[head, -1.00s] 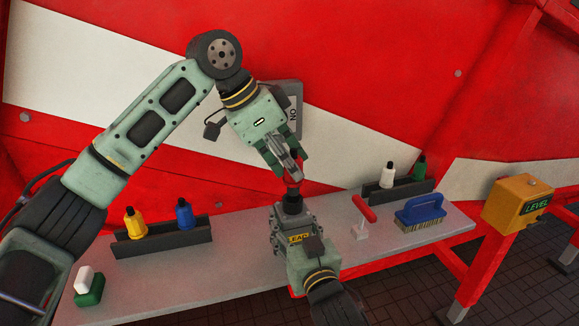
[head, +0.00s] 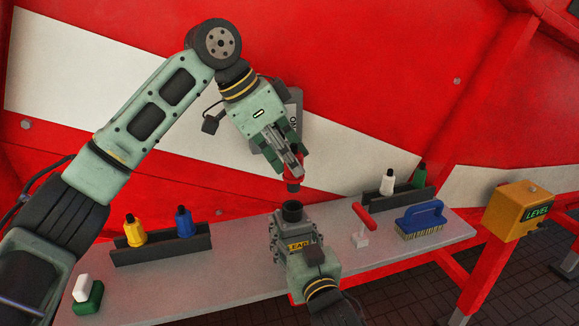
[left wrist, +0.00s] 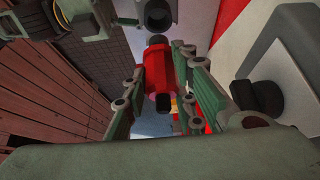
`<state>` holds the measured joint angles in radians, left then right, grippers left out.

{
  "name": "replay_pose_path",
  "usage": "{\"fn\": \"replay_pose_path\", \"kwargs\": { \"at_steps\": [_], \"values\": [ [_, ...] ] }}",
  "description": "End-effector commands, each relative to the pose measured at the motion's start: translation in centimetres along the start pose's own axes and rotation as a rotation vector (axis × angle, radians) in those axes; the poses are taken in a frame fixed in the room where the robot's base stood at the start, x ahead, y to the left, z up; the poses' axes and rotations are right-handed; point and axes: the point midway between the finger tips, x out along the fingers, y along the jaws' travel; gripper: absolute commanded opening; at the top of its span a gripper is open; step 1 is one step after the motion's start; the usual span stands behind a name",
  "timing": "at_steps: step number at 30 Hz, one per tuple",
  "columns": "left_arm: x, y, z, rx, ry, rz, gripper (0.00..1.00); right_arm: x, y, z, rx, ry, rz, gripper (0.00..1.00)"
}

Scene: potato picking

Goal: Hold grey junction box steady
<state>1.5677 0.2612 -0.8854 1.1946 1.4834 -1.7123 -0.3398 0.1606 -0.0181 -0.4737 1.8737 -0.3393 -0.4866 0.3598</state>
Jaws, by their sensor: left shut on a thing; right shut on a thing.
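The grey junction box (head: 279,228) stands at the front edge of the bench, with a dark round socket (head: 292,207) open on top and a yellow label reading "LEAD". My right gripper (head: 304,250) is shut on the box from the front; its fingertips are partly hidden. My left gripper (head: 287,160) is shut on a red plug (head: 293,174) with a dark end and holds it above the socket, apart from it. In the left wrist view the red plug (left wrist: 157,70) sits between the fingers, with the socket (left wrist: 156,15) beyond it.
The grey bench (head: 195,273) bears a rack (head: 160,251) with yellow and blue bottles, a green-and-white item (head: 88,296), a red-handled tool (head: 363,218), a blue brush (head: 420,216) and another rack (head: 405,199) with bottles. A yellow LEVEL box (head: 512,212) stands at right.

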Motion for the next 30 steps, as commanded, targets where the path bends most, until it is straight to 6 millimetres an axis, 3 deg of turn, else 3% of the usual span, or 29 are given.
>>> {"fn": "replay_pose_path", "kwargs": {
  "at_steps": [15,25,26,30],
  "values": [
    [-3.5,0.0,-2.1,0.001,0.001,-0.001,0.00,0.0,0.0,0.2,0.001,-0.004,-0.001,0.11],
    [-3.8,0.0,-2.2,0.001,0.000,0.000,0.00,0.0,0.0,0.2,0.001,-0.004,-0.001,0.11],
    [-3.8,0.0,-2.2,0.001,0.000,0.000,0.00,0.0,0.0,0.2,0.001,-0.004,-0.001,0.56],
    [-3.8,0.0,-2.2,0.001,0.000,0.000,0.00,0.0,0.0,0.1,0.001,-0.003,0.000,0.68]
  ]
}}
